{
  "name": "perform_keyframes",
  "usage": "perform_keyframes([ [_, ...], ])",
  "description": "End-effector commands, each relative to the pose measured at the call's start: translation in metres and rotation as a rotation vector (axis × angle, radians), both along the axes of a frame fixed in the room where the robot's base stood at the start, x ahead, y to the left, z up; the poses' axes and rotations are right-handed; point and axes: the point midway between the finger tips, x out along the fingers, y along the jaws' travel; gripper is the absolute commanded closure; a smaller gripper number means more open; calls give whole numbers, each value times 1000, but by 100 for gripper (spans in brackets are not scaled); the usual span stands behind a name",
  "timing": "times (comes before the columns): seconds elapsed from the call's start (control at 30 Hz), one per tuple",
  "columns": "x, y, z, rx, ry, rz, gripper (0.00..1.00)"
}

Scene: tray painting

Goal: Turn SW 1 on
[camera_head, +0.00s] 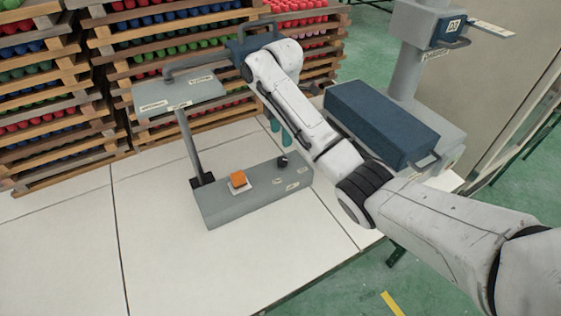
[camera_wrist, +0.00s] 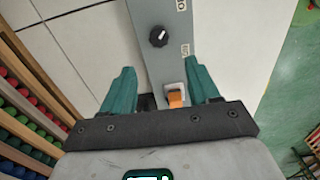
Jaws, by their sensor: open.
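A grey control box (camera_head: 255,197) sits on the white table. It bears an orange rocker switch (camera_head: 239,179) on a pale plate and a black knob (camera_head: 282,161) with a white pointer. I cannot read which label is SW 1. My gripper (camera_head: 280,135) has two teal fingers, apart and empty, behind the knob end of the box in the head view. In the wrist view, the fingers of my gripper (camera_wrist: 158,66) spread across the box. The orange switch (camera_wrist: 175,98) shows between them, nearer the right finger, and the knob (camera_wrist: 158,36) lies beyond their tips.
A dark blue block (camera_head: 380,122) on a grey machine stands to the right, close to my arm. Wooden crates (camera_head: 110,65) of coloured items are behind. The table's front left (camera_head: 65,255) is clear.

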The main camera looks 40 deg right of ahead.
Motion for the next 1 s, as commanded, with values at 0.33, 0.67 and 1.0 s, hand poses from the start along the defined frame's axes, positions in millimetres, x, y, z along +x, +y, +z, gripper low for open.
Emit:
perform_keyframes([
  [0.33,1,-6,-19,-6,6,14,40],
  [0.67,0,-6,-71,-6,8,12,40],
  [1.0,0,-6,-102,-6,4,12,40],
])
